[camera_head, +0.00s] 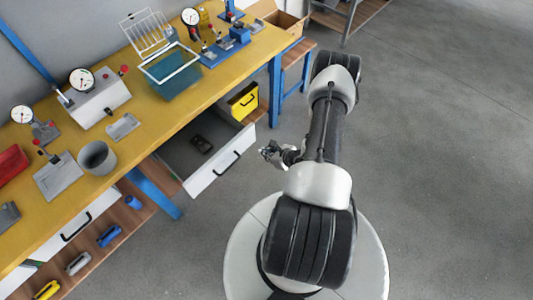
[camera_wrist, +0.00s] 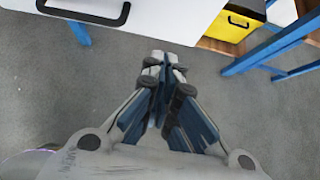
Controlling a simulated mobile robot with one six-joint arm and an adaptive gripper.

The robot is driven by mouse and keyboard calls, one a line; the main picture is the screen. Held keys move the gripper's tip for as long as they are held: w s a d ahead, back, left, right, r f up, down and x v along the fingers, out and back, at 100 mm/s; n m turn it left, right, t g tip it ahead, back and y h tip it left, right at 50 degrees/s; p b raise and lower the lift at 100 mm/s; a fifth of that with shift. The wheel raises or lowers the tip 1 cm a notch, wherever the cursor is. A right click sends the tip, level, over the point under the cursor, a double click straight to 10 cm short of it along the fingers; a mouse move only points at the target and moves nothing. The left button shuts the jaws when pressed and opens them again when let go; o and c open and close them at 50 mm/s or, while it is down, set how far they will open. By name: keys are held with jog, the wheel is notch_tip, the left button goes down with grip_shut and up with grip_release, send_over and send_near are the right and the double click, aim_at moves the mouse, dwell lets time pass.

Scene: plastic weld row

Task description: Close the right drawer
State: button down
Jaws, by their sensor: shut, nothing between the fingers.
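The right drawer (camera_head: 219,173) is pulled out from under the yellow workbench, with a white front and a black bar handle (camera_head: 228,163). In the wrist view the drawer's white front (camera_wrist: 155,18) and black handle (camera_wrist: 85,14) show at the top left. My gripper (camera_head: 267,152) is a little to the right of the drawer front, apart from it. In the wrist view my gripper (camera_wrist: 167,60) is shut and empty, with grey floor under it.
The workbench (camera_head: 165,112) carries gauges, clamps and a wire basket. A second drawer (camera_head: 72,233) at the left looks nearly shut. A yellow bin (camera_head: 243,101) sits on a shelf beyond the open drawer. A blue bench leg (camera_head: 275,92) stands nearby. Open floor (camera_head: 450,170) lies to the right.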

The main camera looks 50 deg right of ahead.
aim_at(245, 146)
jog(key=w+f, duration=0.1)
jog(key=w, duration=0.1)
jog(key=w+f+b, duration=0.1)
jog(key=w, duration=0.2)
jog(key=w+f, duration=0.2)
jog(key=w, duration=0.1)
jog(key=shift+w+a+b, duration=0.2)
jog(key=shift+w+b, duration=0.05)
jog(key=shift+b, duration=0.15)
jog(key=shift+d, duration=0.1)
